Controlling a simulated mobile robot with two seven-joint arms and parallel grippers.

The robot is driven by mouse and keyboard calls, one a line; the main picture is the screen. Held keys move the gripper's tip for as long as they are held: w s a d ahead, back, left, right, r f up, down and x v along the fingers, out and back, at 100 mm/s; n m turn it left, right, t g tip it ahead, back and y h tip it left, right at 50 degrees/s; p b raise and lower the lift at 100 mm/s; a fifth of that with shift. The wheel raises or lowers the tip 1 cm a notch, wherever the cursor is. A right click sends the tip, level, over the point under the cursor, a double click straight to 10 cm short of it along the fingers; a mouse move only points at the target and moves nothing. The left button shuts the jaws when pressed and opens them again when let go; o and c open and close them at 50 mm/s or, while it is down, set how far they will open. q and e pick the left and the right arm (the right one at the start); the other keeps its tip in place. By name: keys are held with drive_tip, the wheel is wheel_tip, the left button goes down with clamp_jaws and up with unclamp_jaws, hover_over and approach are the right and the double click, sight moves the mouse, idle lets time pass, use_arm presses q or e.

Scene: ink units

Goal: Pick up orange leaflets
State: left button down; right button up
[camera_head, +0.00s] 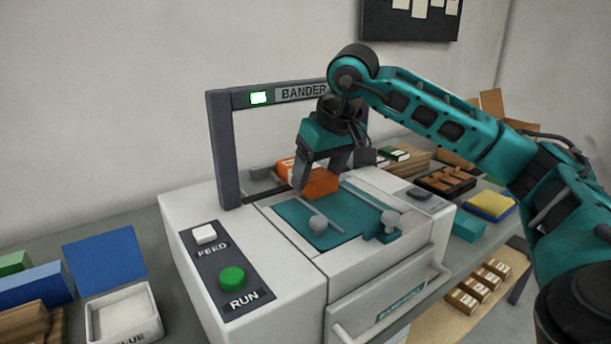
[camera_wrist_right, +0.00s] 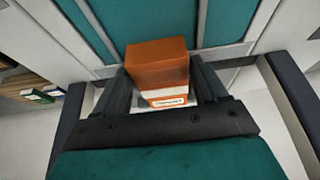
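The orange leaflets (camera_head: 321,184) form a block with an orange face and a white, orange-edged label at one end. They are at the bander's teal bed, under the dark arch. My right gripper (camera_head: 322,172) points down with one finger on each side of the block. In the right wrist view the orange leaflets (camera_wrist_right: 157,62) sit between the fingers of my right gripper (camera_wrist_right: 162,82), which look closed against their sides. Whether the block rests on the bed or is slightly raised is hard to tell. My left gripper is not in view.
The bander (camera_head: 285,290) has a white FEED button (camera_head: 204,234) and a green RUN button (camera_head: 232,279). Its dark arch (camera_head: 222,150) stands close beside my gripper. A white tray (camera_head: 92,322) and a blue sheet (camera_head: 104,260) lie left. Boxes and a yellow-blue stack (camera_head: 490,205) stand right.

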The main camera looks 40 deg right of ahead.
drive_tip(key=c, duration=0.9)
